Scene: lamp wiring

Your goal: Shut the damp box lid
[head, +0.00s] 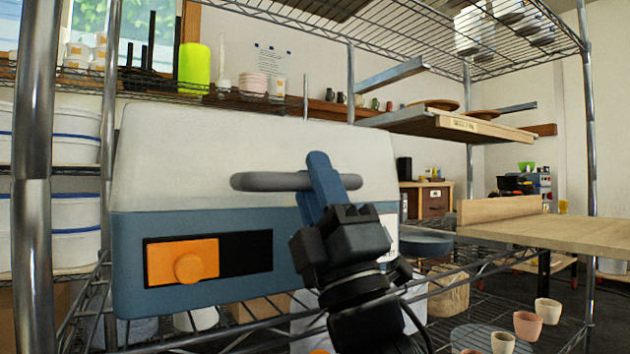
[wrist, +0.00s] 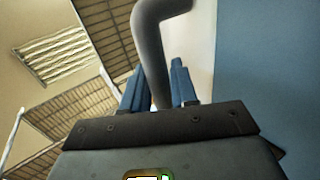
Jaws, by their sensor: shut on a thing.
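The damp box (head: 125,262) stands on a wire shelf in the head view, with a blue-grey body and an off-white lid (head: 255,140) on top. The lid sits down on the body along the front, with no gap that I can see. A grey bar handle (head: 262,181) runs across the lid's front. My gripper (head: 320,178) is shut on the handle near its right end. In the wrist view the blue fingers (wrist: 158,88) stand on either side of the grey handle (wrist: 152,50). An orange slider (head: 183,262) with a round knob sits at the left of a black slot on the body's front.
Metal shelf posts (head: 33,150) stand left of the box. A wire shelf (head: 440,25) hangs above. A wooden table (head: 560,232) is to the right, and small cups (head: 528,324) stand low at the right. A yellow-green cylinder (head: 194,68) stands behind the box.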

